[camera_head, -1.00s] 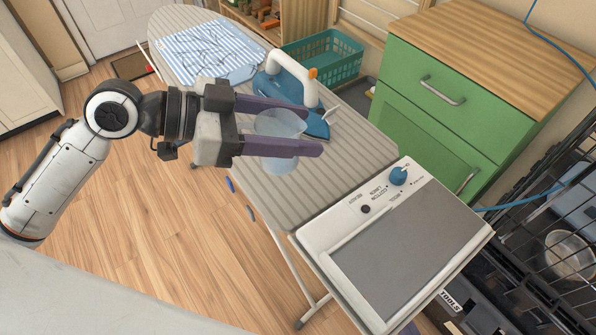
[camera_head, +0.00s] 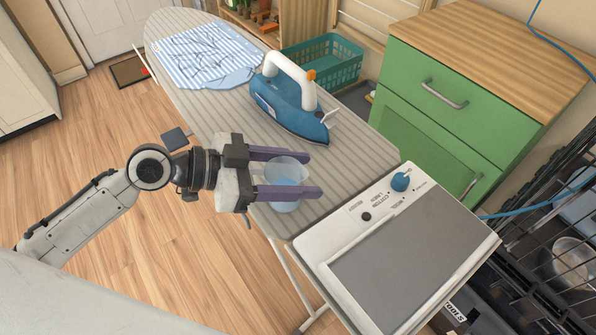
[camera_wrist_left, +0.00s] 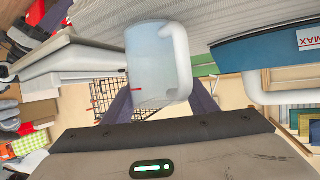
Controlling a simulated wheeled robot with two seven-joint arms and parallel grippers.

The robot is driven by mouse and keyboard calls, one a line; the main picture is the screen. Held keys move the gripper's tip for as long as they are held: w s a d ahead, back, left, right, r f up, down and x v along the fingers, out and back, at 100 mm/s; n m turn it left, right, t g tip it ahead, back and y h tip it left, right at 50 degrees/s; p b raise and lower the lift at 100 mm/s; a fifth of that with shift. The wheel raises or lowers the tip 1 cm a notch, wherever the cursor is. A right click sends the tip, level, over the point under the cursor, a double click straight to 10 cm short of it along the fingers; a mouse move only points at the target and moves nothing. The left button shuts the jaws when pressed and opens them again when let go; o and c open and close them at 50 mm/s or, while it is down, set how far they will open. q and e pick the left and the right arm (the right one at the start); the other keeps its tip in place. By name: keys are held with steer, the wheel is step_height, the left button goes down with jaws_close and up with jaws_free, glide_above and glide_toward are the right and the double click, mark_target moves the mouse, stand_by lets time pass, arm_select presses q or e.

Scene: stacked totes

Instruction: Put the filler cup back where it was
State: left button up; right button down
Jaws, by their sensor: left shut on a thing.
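The filler cup (camera_head: 286,173) is a clear, bluish cup with a white handle. My left gripper (camera_head: 290,172) is shut on it, one purple finger on each side, over the near part of the striped ironing board (camera_head: 228,112). The cup also shows in the left wrist view (camera_wrist_left: 150,65), between the fingers, with its handle on the right. Whether its base touches the board I cannot tell. The blue and white iron (camera_head: 285,105) stands on the board behind the cup; its blue body shows in the left wrist view (camera_wrist_left: 275,50). My right gripper is not in view.
A white control panel with a grey plate (camera_head: 400,265) and blue knob (camera_head: 400,181) sits at the board's near end. A striped blue shirt (camera_head: 205,55) lies at the far end. A green cabinet (camera_head: 430,120) and teal basket (camera_head: 325,62) stand to the right.

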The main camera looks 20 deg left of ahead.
arm_select(q)
steer(key=shift+f, duration=0.2)
steer(key=o, duration=1.2)
steer(key=shift+o, duration=0.2)
steer(key=shift+r, duration=0.1)
steer(key=shift+r, duration=0.25)
steer(key=b+v, duration=0.1)
steer(key=v, duration=1.1)
steer(key=shift+f, duration=0.1)
